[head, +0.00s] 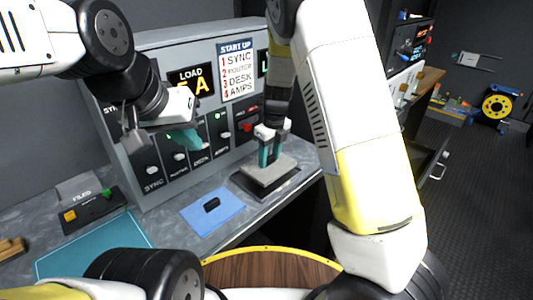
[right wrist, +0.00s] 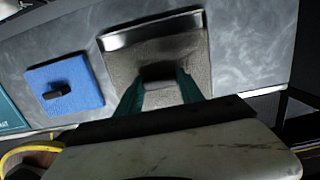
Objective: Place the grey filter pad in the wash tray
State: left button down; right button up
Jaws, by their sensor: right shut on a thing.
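The grey filter pad (head: 283,166) is at my right gripper (head: 270,156), whose teal fingers point down and are shut on its middle. The right wrist view also shows the pad (right wrist: 125,68) beyond the fingertips, with its gripped part in shadow. Directly under the pad is a shallow dark tray (head: 271,194), taken to be the wash tray; its shiny far wall (right wrist: 150,30) shows in the wrist view. The pad appears within the tray's outline, but I cannot tell whether it touches the bottom. My left gripper (head: 186,140) is before the console; its jaw opening is unclear.
A blue pad (head: 228,205) with a dark handle lies left of the tray. A teal mat (head: 90,248) and a dark box with coloured buttons (head: 92,208) lie further left. The switch console (head: 150,185) stands behind. The counter's front edge is close to the tray.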

jog(key=shift+w+a+f, duration=0.15)
jog(key=shift+a+f, duration=0.1)
jog(key=shift+f, duration=0.7)
jog(key=shift+w+a+f, duration=0.1)
jog(key=shift+a+f, duration=0.1)
jog(key=shift+f, duration=0.7)
jog(key=shift+f, duration=0.1)
jog(key=o, duration=1.4)
